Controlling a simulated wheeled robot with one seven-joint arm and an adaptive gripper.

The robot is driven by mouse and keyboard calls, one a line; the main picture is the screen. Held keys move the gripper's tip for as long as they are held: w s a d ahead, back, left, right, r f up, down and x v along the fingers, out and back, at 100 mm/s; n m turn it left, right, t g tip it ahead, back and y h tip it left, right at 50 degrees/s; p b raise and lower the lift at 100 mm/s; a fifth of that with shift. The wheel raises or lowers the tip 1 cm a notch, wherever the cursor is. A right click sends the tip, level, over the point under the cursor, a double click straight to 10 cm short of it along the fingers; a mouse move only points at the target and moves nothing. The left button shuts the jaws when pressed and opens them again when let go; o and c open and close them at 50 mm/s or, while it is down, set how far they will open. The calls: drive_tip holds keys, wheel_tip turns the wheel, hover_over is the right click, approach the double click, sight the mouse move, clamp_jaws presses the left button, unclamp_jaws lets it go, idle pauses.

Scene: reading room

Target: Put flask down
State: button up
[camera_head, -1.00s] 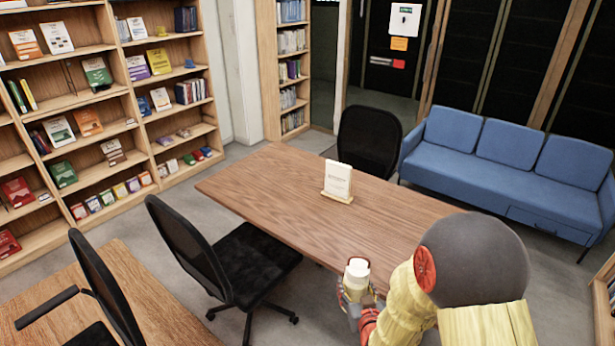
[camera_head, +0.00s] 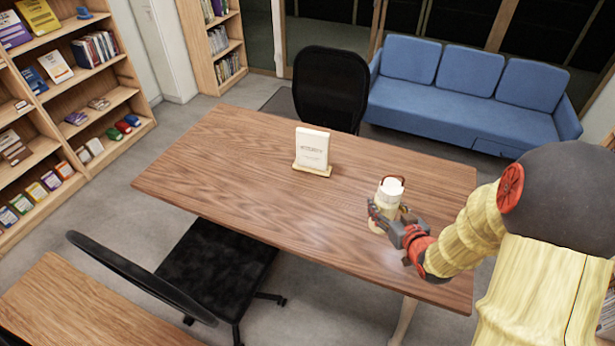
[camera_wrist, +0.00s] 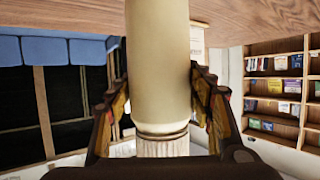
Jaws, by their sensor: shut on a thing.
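The cream flask (camera_head: 390,190) with a white top is upright over the right part of the wooden table (camera_head: 240,160). My gripper (camera_head: 385,212) is shut around its body from the front right. In the wrist view, which is upside down, the flask (camera_wrist: 158,65) fills the middle between the two fingers of my gripper (camera_wrist: 160,90). Its ribbed neck points down in that picture and the tabletop (camera_wrist: 240,15) is at the top. The flask's base is partly hidden, and I cannot tell whether it touches the table.
A white sign on a wooden stand (camera_head: 312,150) is on the table, left of the flask. Black chairs stand at the far side (camera_head: 330,85) and near side (camera_head: 215,265). A blue sofa (camera_head: 460,100) is behind. The table's left half is bare.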

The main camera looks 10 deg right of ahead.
drive_tip(key=s+d+b, duration=0.1)
drive_tip(key=s+d, duration=0.8)
drive_tip(key=s, duration=0.5)
drive_tip(key=w+d+f+b, duration=0.8)
drive_tip(key=w+f, duration=0.3)
drive_tip(key=f, duration=0.2)
drive_tip(key=shift+d+n+y+b, duration=0.3)
drive_tip(key=shift+d+b, duration=0.05)
drive_tip(key=shift+d, duration=0.4)
drive_tip(key=shift+f, duration=0.15)
drive_tip(key=o, duration=1.3)
drive_tip(key=shift+c, duration=0.2)
drive_tip(key=shift+o, duration=0.5)
